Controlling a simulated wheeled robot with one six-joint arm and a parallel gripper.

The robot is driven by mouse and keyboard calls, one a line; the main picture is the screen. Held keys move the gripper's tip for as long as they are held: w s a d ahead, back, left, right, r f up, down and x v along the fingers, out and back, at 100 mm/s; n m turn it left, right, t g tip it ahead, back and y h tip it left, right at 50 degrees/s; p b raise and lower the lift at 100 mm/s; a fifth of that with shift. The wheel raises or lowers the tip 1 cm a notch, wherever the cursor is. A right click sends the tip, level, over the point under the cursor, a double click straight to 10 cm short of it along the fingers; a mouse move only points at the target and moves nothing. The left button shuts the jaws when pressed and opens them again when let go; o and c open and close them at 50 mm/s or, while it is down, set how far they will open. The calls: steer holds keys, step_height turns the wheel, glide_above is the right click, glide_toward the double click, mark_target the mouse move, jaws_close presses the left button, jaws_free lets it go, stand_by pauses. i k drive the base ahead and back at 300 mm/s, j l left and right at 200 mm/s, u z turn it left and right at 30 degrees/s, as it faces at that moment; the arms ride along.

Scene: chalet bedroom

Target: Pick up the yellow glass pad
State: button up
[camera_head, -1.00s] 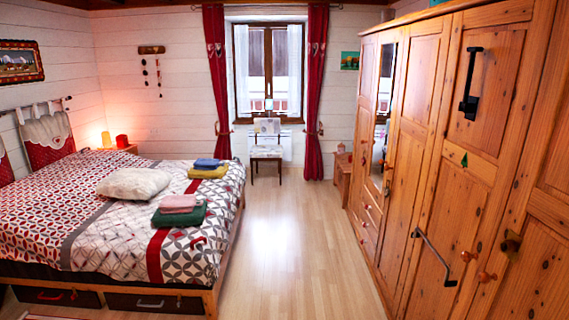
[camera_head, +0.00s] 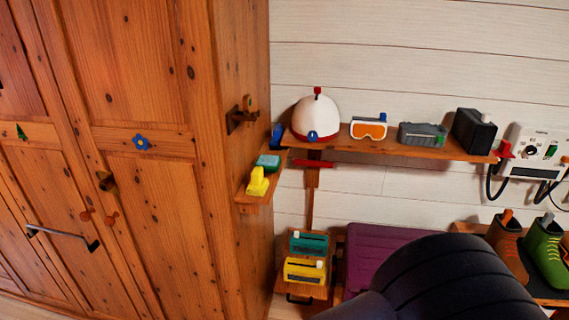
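A small yellow piece (camera_head: 258,182) with a raised part on top sits on a small wooden corner shelf (camera_head: 246,198) at the wardrobe's right end. It may be the yellow glass pad, but it is too small to be sure. A teal piece (camera_head: 268,162) lies just behind it, and a blue piece (camera_head: 277,136) stands further back. My gripper is not in view.
A wall shelf (camera_head: 390,147) holds a white helmet (camera_head: 316,118), orange goggles (camera_head: 369,128), a grey box (camera_head: 423,133) and a black box (camera_head: 473,131). Boots (camera_head: 545,245) stand at right near a purple box (camera_head: 380,245). A large dark ribbed shape fills the lower right. The wooden wardrobe (camera_head: 150,70) fills the left.

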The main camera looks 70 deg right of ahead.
mark_target(258, 186)
steer(key=z, duration=2.3)
